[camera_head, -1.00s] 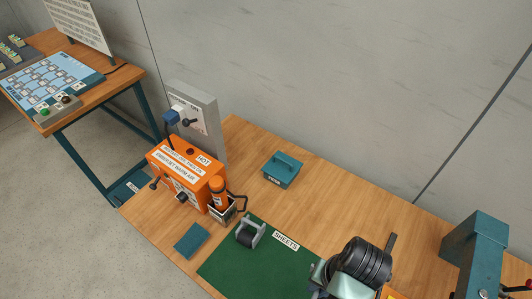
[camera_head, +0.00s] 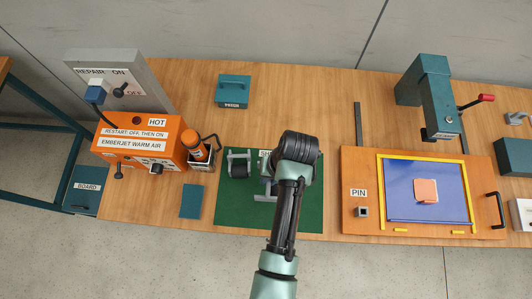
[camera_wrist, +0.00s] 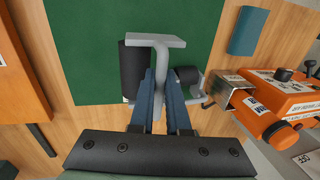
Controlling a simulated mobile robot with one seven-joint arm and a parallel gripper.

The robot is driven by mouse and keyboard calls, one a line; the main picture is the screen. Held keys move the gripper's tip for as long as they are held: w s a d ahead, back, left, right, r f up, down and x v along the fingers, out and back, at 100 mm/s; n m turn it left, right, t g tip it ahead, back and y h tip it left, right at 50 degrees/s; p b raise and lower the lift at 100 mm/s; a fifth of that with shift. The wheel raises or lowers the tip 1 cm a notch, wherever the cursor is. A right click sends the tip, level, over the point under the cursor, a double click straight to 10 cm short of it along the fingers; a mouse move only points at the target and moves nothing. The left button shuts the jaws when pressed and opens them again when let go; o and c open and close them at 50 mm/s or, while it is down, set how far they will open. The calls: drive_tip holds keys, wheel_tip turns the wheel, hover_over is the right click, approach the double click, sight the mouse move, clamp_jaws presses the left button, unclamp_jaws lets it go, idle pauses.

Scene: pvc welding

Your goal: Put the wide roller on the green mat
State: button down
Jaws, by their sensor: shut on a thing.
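The green mat (camera_head: 305,215) lies on the wooden bench and also fills much of the upper wrist view (camera_wrist: 85,60). In the wrist view, my gripper (camera_wrist: 161,76) is shut on the grey frame of the wide roller (camera_wrist: 134,68), a long black cylinder with a flat grey end piece. The wide roller appears over the mat; whether it touches the mat is unclear. In the head view my wrist hides most of it, and only grey parts (camera_head: 265,198) show. The narrow roller (camera_head: 239,164) stands in its grey frame close by on the mat's back left.
The orange warm air unit (camera_head: 145,140) and a tool holder (camera_head: 200,158) stand left of the mat. A blue pad (camera_head: 190,201) lies beside it. A teal box (camera_head: 233,90) sits behind. The orange board with a blue sheet (camera_head: 400,190) is to the right.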

drive_tip(key=shift+d+x, duration=0.2)
drive_tip(key=shift+x, duration=0.8)
drive_tip(key=shift+d+x, duration=0.2)
drive_tip(key=shift+x, duration=0.75)
drive_tip(key=shift+d+x, duration=0.2)
drive_tip(key=shift+x, duration=0.8)
drive_tip(key=shift+f, duration=0.15)
drive_tip(key=shift+f, duration=0.15)
drive_tip(key=c, duration=0.9)
unclamp_jaws()
